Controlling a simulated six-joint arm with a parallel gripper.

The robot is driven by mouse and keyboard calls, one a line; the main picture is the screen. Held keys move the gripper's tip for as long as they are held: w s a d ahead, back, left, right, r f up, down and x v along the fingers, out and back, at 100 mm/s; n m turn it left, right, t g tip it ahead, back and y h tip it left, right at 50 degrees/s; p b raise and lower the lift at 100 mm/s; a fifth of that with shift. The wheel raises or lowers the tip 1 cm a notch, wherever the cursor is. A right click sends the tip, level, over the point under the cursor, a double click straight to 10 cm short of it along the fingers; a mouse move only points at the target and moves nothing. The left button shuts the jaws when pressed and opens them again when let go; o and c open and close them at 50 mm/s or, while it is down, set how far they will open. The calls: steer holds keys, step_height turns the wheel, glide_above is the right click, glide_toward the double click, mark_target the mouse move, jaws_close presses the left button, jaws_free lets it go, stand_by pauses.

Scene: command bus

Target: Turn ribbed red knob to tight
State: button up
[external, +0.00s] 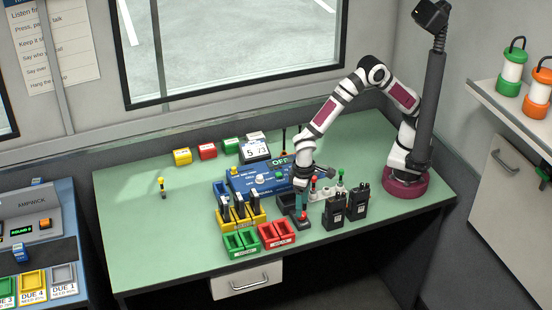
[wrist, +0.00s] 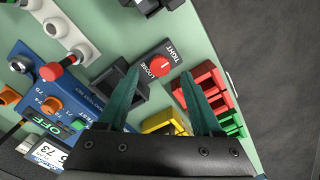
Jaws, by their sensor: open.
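The ribbed red knob (wrist: 162,63) sits on a small dark box (wrist: 146,57) marked LOOSE and TIGHT in the wrist view. A pale pointer mark shows on the knob, but its exact direction is too small to tell. My gripper (wrist: 158,76) is open, its two teal fingers spread with the knob between and just beyond their tips in that view. No contact with the knob shows. In the external view my gripper (external: 302,203) points down over the dark box near the table's front edge, and its fingers partly cover the knob.
A blue test panel (wrist: 62,98) with an OFF display lies left in the wrist view. Red bins (wrist: 212,85), green bins (wrist: 232,123) and a yellow bin (wrist: 165,122) stand close by. Two black radios (external: 346,208) stand right of my gripper. The table's left side (external: 135,220) is mostly clear.

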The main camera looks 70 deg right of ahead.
step_height(320, 180, up, 13)
steer(key=shift+f, duration=0.2)
steer(key=s+d+r+m, duration=0.1)
steer(key=d+r+m, duration=0.15)
steer(key=d, duration=0.75)
steer(key=s+d+r+m, duration=0.1)
steer(key=d+r, duration=0.2)
steer(key=d, duration=0.6)
steer(key=s+d+f+m+y, duration=0.1)
steer(key=s+d+f+m, duration=0.1)
steer(key=s+d, duration=0.8)
steer(key=shift+s+d+f+m+y, duration=0.35)
steer(key=shift+s+m, duration=0.2)
steer(key=shift+s, duration=0.3)
